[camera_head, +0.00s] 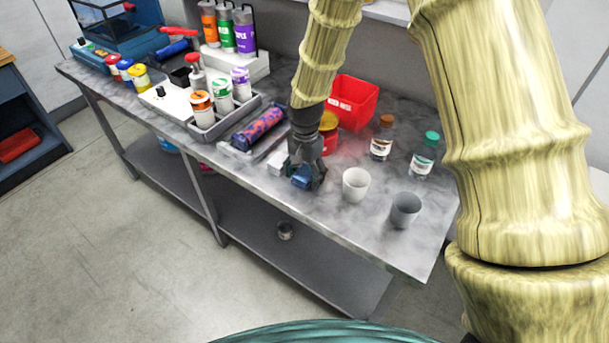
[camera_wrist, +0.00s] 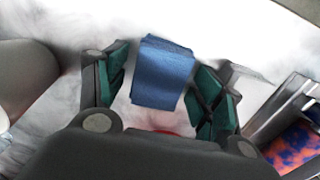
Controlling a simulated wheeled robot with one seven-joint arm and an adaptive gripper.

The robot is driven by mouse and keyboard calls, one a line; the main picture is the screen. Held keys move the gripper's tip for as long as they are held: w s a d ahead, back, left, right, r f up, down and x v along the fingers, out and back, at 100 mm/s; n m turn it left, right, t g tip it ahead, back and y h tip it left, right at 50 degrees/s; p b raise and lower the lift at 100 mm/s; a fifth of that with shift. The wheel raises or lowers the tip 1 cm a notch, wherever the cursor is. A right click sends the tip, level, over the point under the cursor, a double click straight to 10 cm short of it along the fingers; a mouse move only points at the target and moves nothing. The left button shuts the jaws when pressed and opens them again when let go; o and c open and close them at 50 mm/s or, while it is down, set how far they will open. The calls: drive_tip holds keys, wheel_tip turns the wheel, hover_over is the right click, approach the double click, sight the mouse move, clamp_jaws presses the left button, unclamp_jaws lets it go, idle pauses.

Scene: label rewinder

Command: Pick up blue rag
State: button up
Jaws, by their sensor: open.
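The blue rag (camera_wrist: 163,72) is a folded blue cloth block on the grey marbled table. In the wrist view it lies between the two green-padded fingers of my gripper (camera_wrist: 160,88), with a gap showing on both sides. My gripper is open around it. In the head view my gripper (camera_head: 306,178) is low over the table's front edge, and the blue rag (camera_head: 302,177) shows partly between its fingers. The fingers hide the rest of the rag there.
A white cup (camera_head: 356,184) and a grey cup (camera_head: 405,210) stand to the right. Two capped bottles, brown (camera_head: 382,138) and green (camera_head: 424,155), stand behind them. A red bin (camera_head: 352,102) is at the back. A patterned roll (camera_head: 259,128) lies to the left.

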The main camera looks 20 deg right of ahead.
sight(305, 172)
drive_tip(key=shift+s+r, duration=0.2)
drive_tip(key=shift+s, duration=0.1)
drive_tip(key=shift+c, duration=0.8)
drive_tip(key=c, duration=0.9)
drive_tip(key=shift+o, duration=0.2)
drive_tip(key=shift+r+b, duration=0.55)
drive_tip(key=shift+r, duration=0.3)
drive_tip(key=shift+r+b, duration=0.4)
drive_tip(key=shift+r, duration=0.5)
drive_tip(key=s+a+r+b, duration=0.1)
drive_tip(key=s+a+b, duration=0.3)
drive_tip(key=s+a, duration=0.7)
drive_tip(key=shift+s+r, duration=0.25)
